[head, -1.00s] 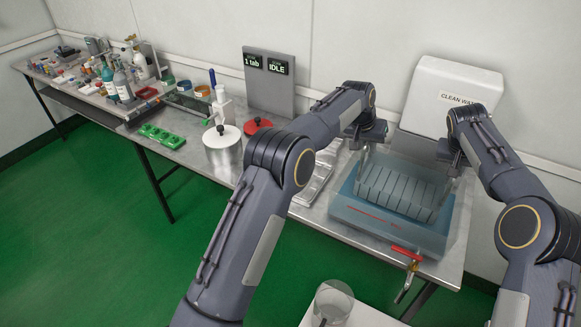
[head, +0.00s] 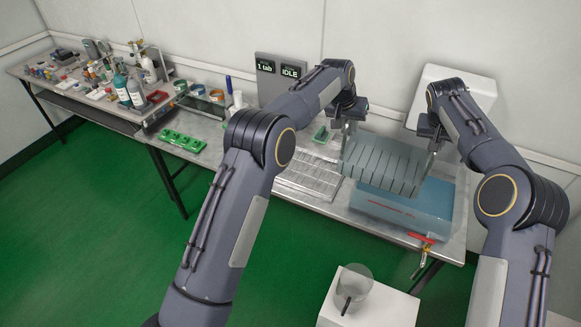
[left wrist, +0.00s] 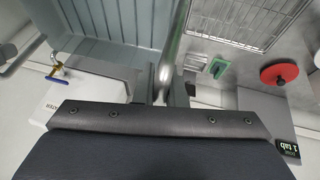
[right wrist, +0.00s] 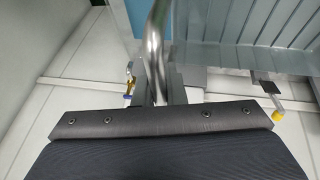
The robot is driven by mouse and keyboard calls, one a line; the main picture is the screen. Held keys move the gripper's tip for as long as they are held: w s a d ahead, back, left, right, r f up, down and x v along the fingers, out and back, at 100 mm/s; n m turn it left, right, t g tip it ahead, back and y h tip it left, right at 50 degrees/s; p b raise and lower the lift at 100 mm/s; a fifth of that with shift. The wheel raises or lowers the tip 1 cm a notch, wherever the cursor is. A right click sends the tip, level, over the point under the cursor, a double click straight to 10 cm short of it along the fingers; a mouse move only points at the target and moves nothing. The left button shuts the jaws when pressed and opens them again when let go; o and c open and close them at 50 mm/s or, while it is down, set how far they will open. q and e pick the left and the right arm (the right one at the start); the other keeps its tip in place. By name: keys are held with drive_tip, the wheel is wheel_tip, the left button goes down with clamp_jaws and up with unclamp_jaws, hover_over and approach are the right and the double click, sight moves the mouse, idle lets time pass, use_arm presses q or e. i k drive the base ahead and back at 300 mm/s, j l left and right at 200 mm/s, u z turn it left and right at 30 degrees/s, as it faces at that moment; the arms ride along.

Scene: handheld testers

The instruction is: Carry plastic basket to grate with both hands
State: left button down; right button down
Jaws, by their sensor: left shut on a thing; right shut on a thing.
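The grey, slotted plastic basket (head: 384,166) hangs between my two grippers, raised over the left part of the blue water tank (head: 415,202). My left gripper (head: 350,112) is shut on its left metal handle (left wrist: 176,45). My right gripper (head: 433,132) is shut on its right handle (right wrist: 154,45). The basket's ribbed inside shows in the left wrist view (left wrist: 95,25) and the right wrist view (right wrist: 250,22). The metal grate (head: 308,178) lies flat on the table left of the tank, partly behind my left arm. It also shows in the left wrist view (left wrist: 235,18).
A white CLEAN WATER dispenser (head: 447,85) stands behind the tank. A red-handled tap (head: 421,240) juts from the front. A display panel (head: 278,75) and green piece (head: 321,134) are behind the grate. A clear beaker (head: 354,285) stands on a white stand in front.

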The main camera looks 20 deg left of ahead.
sight(307, 168)
drive_tip(key=j, duration=1.15)
drive_tip(key=i+j, duration=0.2)
drive_tip(key=i, duration=0.1)
